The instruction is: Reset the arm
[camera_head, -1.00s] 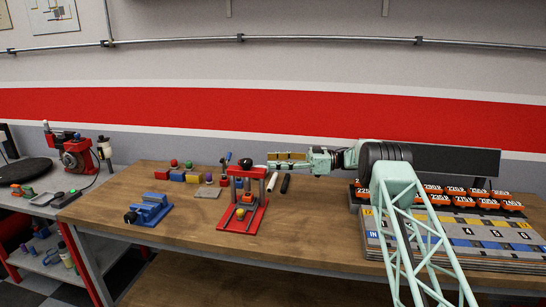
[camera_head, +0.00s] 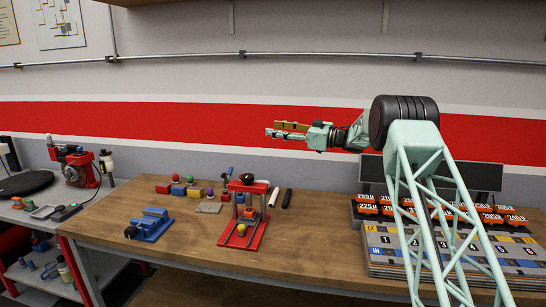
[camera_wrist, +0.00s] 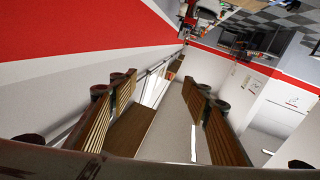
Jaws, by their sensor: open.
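My gripper (camera_head: 283,130) is raised well above the wooden workbench (camera_head: 200,237) in the head view, pointing left in front of the red wall stripe. It touches nothing. In the wrist view its two ribbed brown fingers (camera_wrist: 165,120) stand wide apart with nothing between them. The wrist view is tilted and shows wall, red stripe and, at the top, part of the room.
On the bench are a red press (camera_head: 242,215), a blue vise (camera_head: 149,224) and several small coloured blocks (camera_head: 178,189). At right is a numbered board (camera_head: 385,240) with orange tags behind it. A side bench (camera_head: 45,208) stands at left. The bench front is clear.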

